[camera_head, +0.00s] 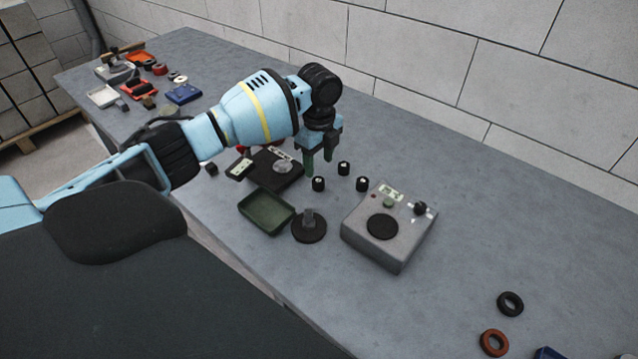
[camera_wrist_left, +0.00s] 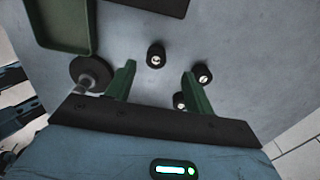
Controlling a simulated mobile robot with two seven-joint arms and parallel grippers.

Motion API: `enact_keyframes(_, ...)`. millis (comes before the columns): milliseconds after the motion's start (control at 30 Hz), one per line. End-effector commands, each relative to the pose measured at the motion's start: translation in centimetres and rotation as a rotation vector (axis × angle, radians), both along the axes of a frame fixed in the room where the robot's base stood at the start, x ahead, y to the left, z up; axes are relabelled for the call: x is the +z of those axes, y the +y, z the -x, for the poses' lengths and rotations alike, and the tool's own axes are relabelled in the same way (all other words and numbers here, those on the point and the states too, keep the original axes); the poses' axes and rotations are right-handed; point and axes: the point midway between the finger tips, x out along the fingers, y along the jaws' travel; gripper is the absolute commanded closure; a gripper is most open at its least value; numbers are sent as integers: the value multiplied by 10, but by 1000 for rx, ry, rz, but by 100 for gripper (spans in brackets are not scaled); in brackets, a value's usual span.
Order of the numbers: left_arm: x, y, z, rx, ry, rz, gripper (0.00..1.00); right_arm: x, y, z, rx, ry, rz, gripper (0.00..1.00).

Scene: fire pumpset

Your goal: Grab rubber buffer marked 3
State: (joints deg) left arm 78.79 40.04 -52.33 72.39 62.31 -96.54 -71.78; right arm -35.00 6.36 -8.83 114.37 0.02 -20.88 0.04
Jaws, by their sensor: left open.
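Three small black cylinders with pale marks on top stand on the grey table, likely the rubber buffers: a left one (camera_head: 318,184), a back one (camera_head: 344,168) and a right one (camera_head: 362,184). Their marks are too small to read, so I cannot tell which is 3. My left gripper (camera_head: 318,163) is open and empty, pointing down above them. In the left wrist view, its green fingers (camera_wrist_left: 158,72) spread apart; one cylinder (camera_wrist_left: 156,55) lies just beyond the fingertips, another (camera_wrist_left: 202,73) by the right fingertip, and a third (camera_wrist_left: 180,100) is partly hidden by the right finger. My right gripper is out of view.
A green tray (camera_head: 266,213), a black disc with a post (camera_head: 309,226) and a black board (camera_head: 276,169) lie nearby. A grey box with a dial (camera_head: 388,228) stands to the right. Rings (camera_head: 510,303) lie at the front right. Clutter fills the far left; a wall runs behind.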

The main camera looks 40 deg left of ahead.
Motion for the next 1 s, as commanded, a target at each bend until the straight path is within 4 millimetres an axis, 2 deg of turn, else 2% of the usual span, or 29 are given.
enact_keyframes(167,-7,-1,2,0,1,-1,47,2,0,-3,0,-7,-1,64)
enact_keyframes(400,-40,-3,7,0,0,0,47,4,0,-10,0,-20,0,64)
enact_keyframes(500,-48,-2,7,0,0,-1,47,4,0,-11,0,-23,-1,64)
enact_keyframes(767,-51,-2,6,-1,-3,-1,47,4,0,-12,0,-23,-1,64)
enact_keyframes(1000,-50,-2,6,-1,-3,-1,76,4,0,-8,0,-17,-1,64)
